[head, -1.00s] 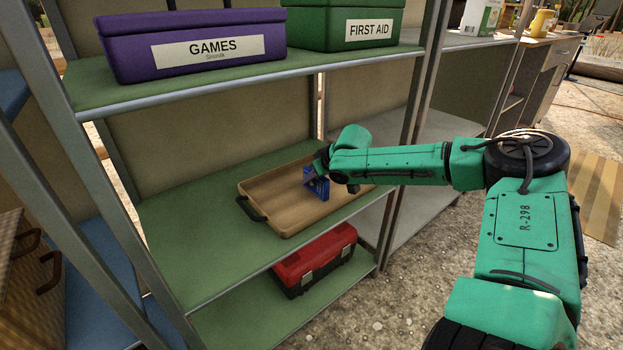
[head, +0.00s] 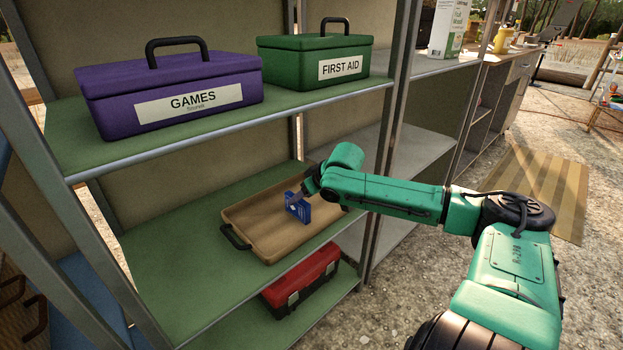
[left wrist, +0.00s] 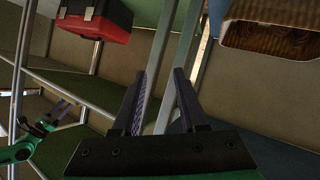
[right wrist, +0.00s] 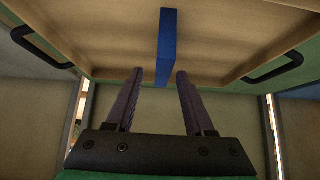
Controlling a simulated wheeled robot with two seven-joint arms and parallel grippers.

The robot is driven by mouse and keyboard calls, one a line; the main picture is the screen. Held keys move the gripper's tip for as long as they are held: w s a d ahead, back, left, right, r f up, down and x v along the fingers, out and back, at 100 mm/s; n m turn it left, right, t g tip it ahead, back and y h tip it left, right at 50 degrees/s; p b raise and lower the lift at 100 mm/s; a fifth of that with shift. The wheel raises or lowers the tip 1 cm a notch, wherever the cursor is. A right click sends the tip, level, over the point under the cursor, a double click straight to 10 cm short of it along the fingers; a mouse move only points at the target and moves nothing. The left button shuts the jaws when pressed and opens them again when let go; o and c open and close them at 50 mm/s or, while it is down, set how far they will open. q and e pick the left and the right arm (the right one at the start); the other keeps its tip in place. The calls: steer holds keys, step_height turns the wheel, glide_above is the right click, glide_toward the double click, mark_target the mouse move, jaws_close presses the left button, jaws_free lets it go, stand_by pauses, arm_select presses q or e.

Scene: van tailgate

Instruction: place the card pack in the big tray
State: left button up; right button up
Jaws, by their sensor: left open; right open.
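The blue card pack (head: 298,208) stands on edge inside the big tray (head: 262,249), a wooden tray with dark handles on the green middle shelf. My right gripper (head: 303,196) is just above the pack. In the right wrist view the card pack (right wrist: 166,40) reaches between the tips of my right gripper (right wrist: 158,74), and the fingers are spread. There is a gap to the left finger; the pack is very near the right one, and contact is unclear. My left gripper (left wrist: 163,72) is open and empty in the left wrist view, outside the head view.
A purple GAMES box (head: 170,92) and a green FIRST AID box (head: 315,60) sit on the shelf above the tray. A red toolbox (head: 301,279) is on the shelf below. Metal shelf posts (head: 390,130) stand close to my right arm. Bare tray floor surrounds the pack.

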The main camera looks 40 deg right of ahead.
steer(key=r+p, duration=0.1)
steer(key=s, duration=0.1)
steer(key=r+p, duration=0.1)
steer(key=shift+s+a+r+p, duration=0.25)
steer(key=shift+a+r+p, duration=0.05)
steer(key=shift+a+p, duration=0.05)
arm_select(q)
steer(key=a+r+m+g+y+p, duration=0.1)
steer(key=a+r+g+y, duration=0.1)
steer(key=a+r+g, duration=0.2)
steer(key=shift+s+a+r+g+y+p, duration=0.25)
steer(key=shift+a+g+y+p, duration=0.1)
steer(key=shift+a, duration=0.5)
arm_select(e)
steer(key=v, duration=0.3)
steer(key=shift+s+d, duration=0.2)
steer(key=shift+s, duration=0.15)
arm_select(q)
steer(key=shift+s, duration=0.15)
